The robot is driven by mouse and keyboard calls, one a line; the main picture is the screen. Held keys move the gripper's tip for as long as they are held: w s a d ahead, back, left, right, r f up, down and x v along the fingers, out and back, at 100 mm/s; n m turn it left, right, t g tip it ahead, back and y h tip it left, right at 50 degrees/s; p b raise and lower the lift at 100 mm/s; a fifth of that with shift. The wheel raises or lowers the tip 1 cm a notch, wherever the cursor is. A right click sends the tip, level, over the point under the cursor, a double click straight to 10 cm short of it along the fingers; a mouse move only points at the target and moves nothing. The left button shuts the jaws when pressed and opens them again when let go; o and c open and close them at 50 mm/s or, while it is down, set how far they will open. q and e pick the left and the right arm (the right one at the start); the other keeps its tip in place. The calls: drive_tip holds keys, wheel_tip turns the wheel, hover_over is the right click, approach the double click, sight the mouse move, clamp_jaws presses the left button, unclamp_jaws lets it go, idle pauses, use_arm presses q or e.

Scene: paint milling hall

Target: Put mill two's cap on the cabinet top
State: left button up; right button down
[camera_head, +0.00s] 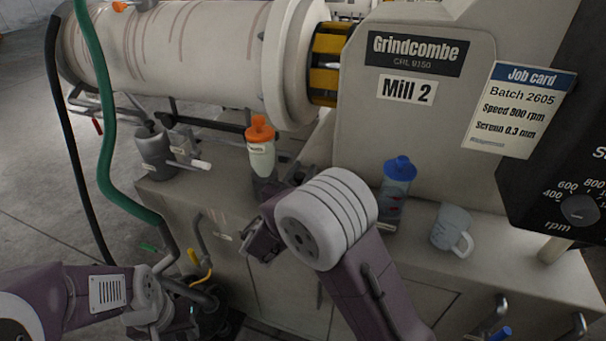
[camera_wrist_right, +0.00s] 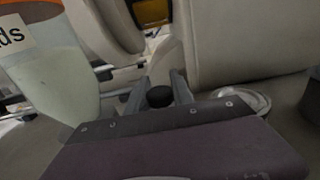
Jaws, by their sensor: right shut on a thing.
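My right gripper (camera_head: 264,232) is above the front of the cabinet top (camera_head: 215,185), partly hidden behind my pale ringed wrist in the head view. In the right wrist view its fingers (camera_wrist_right: 159,88) are shut on a small round black cap (camera_wrist_right: 160,97). The cap cannot be made out in the head view. Mill two (camera_head: 420,140), with its "Mill 2" plate, stands behind. My left gripper (camera_head: 195,292) is low at the left, in front of the cabinet, and its fingers are not clear.
An orange-capped bottle (camera_head: 262,160) stands close by the right gripper, and also shows in the wrist view (camera_wrist_right: 55,65). A blue-capped bottle (camera_head: 397,185) and a mug (camera_head: 452,230) stand to the right. A grey container (camera_head: 155,150) stands at the left. A green hose (camera_head: 103,140) hangs there.

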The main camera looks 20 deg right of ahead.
drive_tip(key=c, duration=1.5)
unclamp_jaws()
drive_tip(key=shift+f, duration=0.1)
drive_tip(key=o, duration=0.4)
drive_tip(key=shift+s+r, duration=0.1)
drive_tip(key=shift+r, duration=0.1)
drive_tip(key=p+v, duration=0.1)
drive_tip(key=v, duration=1.1)
drive_tip(key=shift+f, duration=0.1)
drive_tip(key=shift+a, duration=0.1)
